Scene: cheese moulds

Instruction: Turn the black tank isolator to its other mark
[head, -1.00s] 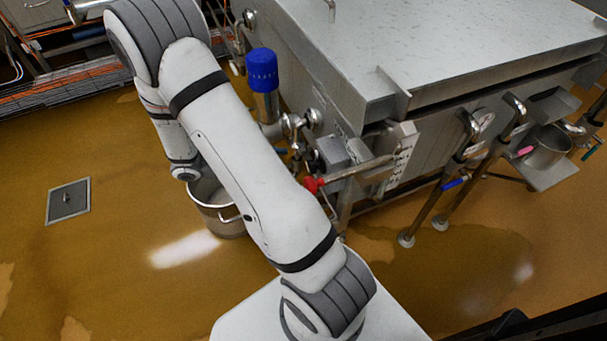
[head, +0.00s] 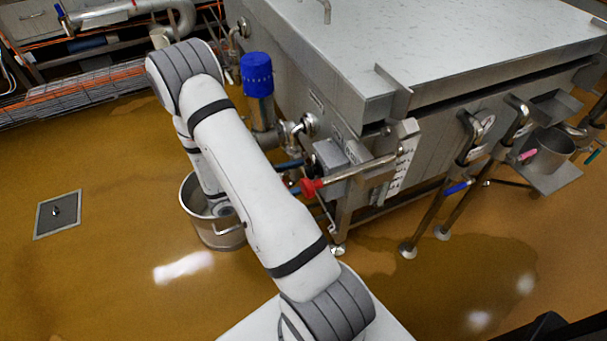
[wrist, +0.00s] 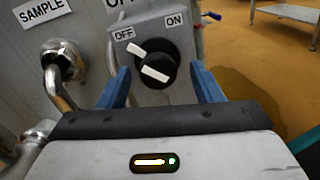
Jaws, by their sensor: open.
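The black tank isolator (wrist: 157,67) is a round knob with white marks, on the front of a grey box (wrist: 182,27) labelled OFF on the left and ON on the right. Its upper white mark points up and left, toward OFF. In the wrist view my gripper (wrist: 161,84) is open, its blue fingers on either side of the knob. Whether either finger touches it cannot be told. In the head view the grey box (head: 332,157) is on the tank's side; the knob's face does not show, and my arm hides most of the gripper.
A red-handled valve (head: 309,188) sticks out close to the box. A blue-capped fitting (head: 257,75) stands behind it. A steel pot (head: 218,234) is on the floor below my arm. A metal pipe (wrist: 60,85) lies left of the gripper. Open floor is at left.

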